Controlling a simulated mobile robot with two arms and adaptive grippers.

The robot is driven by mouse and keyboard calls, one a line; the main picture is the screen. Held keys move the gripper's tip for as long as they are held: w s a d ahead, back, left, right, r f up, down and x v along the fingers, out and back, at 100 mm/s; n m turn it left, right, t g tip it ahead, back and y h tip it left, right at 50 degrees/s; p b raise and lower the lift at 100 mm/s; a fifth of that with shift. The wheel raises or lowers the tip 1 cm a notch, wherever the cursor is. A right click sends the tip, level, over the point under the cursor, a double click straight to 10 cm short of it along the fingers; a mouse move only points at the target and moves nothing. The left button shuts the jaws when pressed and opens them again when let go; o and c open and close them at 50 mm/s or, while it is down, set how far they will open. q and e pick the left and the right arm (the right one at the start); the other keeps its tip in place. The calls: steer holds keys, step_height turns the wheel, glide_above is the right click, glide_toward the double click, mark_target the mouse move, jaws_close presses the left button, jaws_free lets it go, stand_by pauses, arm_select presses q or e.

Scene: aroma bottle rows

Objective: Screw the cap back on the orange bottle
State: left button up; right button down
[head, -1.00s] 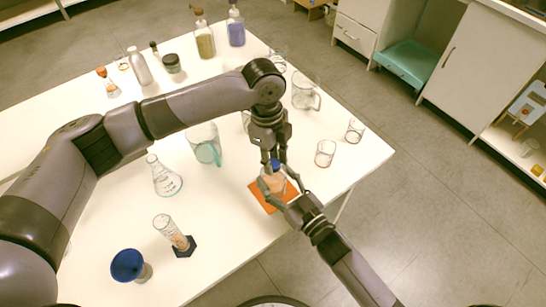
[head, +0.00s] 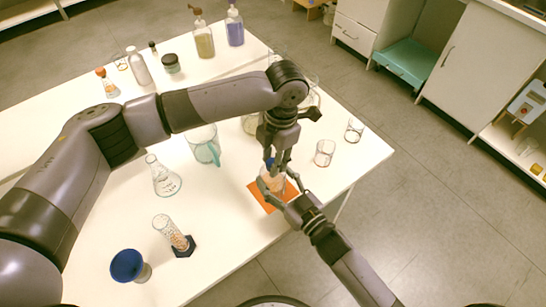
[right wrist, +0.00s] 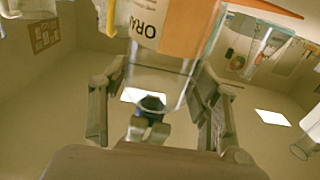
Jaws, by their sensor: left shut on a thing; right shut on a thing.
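The orange bottle (head: 272,183) stands upright on an orange mat (head: 259,196). In the right wrist view its clear glass and orange label (right wrist: 185,22) fill the top. My right gripper (head: 279,190) is shut around the bottle's body from the front right. My left gripper (head: 271,160) points down over the bottle top, shut on the blue cap (head: 268,163). The dark blue cap (right wrist: 152,103) also shows in the right wrist view, at the bottle's mouth end between the fingers. Whether its thread is engaged cannot be told.
A teal-handled beaker (head: 203,145) and a conical flask (head: 164,178) stand left of the bottle. A small glass (head: 324,153) stands to its right. A cylinder on a dark base (head: 172,231) and a blue funnel (head: 127,265) are front left. The table edge (head: 322,205) is close.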

arm_select(q)
steer(key=shift+m, duration=0.7)
steer(key=o, duration=0.8)
steer(key=shift+c, duration=0.2)
steer(key=shift+r, duration=0.15)
steer(key=shift+r, duration=2.15)
steer(key=shift+c, duration=0.3)
